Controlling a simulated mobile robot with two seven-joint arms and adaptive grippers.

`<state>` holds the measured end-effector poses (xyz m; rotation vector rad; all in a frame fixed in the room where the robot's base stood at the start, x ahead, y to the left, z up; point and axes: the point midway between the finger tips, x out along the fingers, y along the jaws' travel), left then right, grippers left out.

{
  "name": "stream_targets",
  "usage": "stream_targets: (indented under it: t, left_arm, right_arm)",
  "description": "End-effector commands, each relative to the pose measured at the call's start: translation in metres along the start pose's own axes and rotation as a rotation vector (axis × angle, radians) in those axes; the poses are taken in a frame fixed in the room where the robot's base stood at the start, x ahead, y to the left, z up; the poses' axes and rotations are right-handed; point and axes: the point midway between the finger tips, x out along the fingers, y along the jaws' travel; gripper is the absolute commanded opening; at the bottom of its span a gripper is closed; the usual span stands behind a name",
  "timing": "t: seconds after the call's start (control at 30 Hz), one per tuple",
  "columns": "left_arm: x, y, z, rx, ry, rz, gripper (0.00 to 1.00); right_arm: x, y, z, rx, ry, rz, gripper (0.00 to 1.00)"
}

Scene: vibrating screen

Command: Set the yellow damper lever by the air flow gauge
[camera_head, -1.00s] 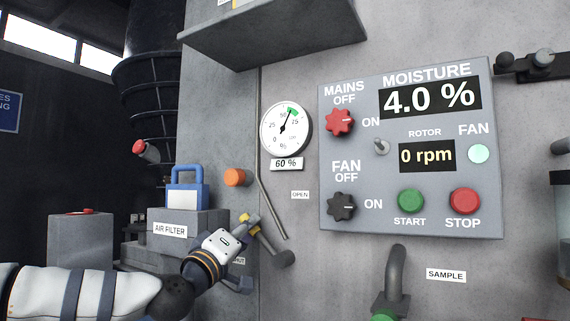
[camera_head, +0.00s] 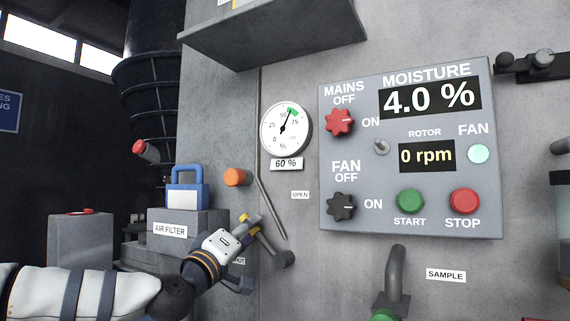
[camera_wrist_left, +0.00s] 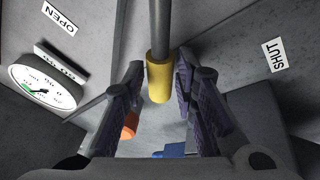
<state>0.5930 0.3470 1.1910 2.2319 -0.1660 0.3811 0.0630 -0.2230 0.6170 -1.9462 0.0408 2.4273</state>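The yellow damper lever grip (camera_head: 245,218) is partly hidden behind my left gripper (camera_head: 243,256) in the head view. In the left wrist view the yellow grip (camera_wrist_left: 159,78), on a grey rod, stands between the two fingertips of my left gripper (camera_wrist_left: 161,82). The air flow gauge (camera_head: 286,129) has a white dial, a black needle pointing up and slightly right, and a green mark near the needle tip. A plate below it reads 60 %. My right gripper is not in view.
An OPEN label (camera_head: 300,195) is right of the lever; a SHUT label (camera_wrist_left: 274,54) shows in the wrist view. An orange knob (camera_head: 236,177) and a thin grey rod (camera_head: 270,205) are close above. The control panel (camera_head: 470,222) is to the right, the air filter box (camera_head: 205,222) to the left.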

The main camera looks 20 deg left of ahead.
Motion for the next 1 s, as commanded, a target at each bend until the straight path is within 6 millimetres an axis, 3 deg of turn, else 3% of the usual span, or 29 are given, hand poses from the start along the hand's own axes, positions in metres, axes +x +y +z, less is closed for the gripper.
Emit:
stream_targets:
  t: [0.3, 0.6, 0.83, 0.87, 0.9, 1.0]
  left_arm:
    - [-0.030, 0.015, -0.016, -0.001, 0.009, 0.011, 0.26]
    - [-0.055, 0.012, -0.018, -0.002, 0.002, 0.001, 0.26]
    - [-0.056, 0.012, -0.016, 0.000, 0.000, -0.001, 0.26]
    - [-0.056, 0.012, -0.016, 0.000, 0.000, -0.001, 0.28]
    - [-0.056, 0.011, -0.016, 0.000, 0.000, -0.001, 0.37]
    - [-0.056, 0.012, -0.017, 0.000, 0.000, -0.001, 0.40]
  right_arm:
    - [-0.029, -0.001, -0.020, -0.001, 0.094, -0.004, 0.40]
    - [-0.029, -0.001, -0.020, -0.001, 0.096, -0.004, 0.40]
    - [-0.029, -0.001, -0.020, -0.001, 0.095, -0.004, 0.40]
    - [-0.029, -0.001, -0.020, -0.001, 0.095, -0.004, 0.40]
    - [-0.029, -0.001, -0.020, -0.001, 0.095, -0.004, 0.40]
    - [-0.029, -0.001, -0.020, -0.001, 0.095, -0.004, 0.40]
